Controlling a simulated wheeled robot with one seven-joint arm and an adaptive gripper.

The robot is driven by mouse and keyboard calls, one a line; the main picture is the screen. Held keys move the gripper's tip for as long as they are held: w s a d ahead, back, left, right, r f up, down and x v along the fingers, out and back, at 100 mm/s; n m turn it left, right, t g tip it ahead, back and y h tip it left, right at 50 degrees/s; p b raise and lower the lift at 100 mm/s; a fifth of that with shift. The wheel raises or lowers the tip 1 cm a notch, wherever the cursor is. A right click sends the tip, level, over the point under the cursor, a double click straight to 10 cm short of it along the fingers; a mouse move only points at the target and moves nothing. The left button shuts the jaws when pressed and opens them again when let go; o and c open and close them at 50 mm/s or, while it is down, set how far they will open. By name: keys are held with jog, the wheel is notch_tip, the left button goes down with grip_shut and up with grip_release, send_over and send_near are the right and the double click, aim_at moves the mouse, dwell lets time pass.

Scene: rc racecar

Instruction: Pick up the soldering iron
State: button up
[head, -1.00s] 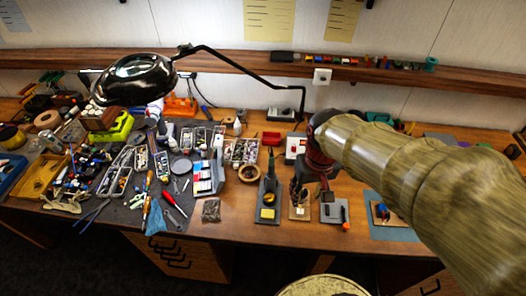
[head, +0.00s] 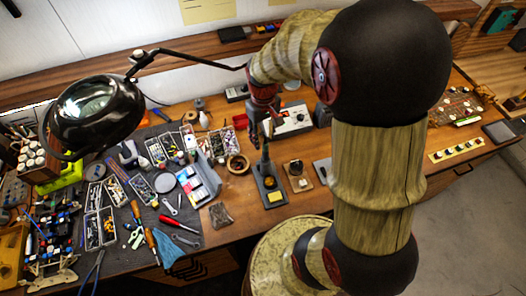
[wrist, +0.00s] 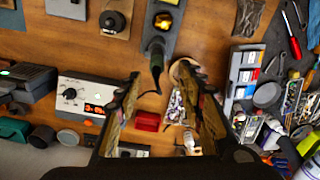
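The soldering iron (head: 265,163) stands upright in its dark grey stand (head: 281,205), with a yellow sponge at the stand's front. In the wrist view, the iron's dark green handle (wrist: 157,46) points toward me and its black cord curls down between the fingers. My gripper (wrist: 160,74) is open, with one finger on each side of the cord end and nothing held. In the head view, my gripper (head: 262,128) hangs just above and behind the handle. Whether the fingers touch the iron is not clear.
A white soldering station (wrist: 85,96) and a red box (wrist: 147,121) lie near the fingers. A round wooden ring (head: 238,164) sits left of the iron stand. A black magnifier lamp (head: 92,112) overhangs the left. Small pads with parts stand right of the stand.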

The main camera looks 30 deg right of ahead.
aim_at(265, 149)
notch_tip(265, 149, down, 3)
jog(key=shift+r, duration=0.1)
jog(key=shift+s+d+f, duration=0.1)
jog(key=shift+s+f, duration=0.1)
jog(key=shift+f, duration=1)
jog(key=shift+s+d+f, duration=0.1)
jog(key=shift+s+f, duration=0.05)
jog(key=shift+f, duration=1)
grip_shut()
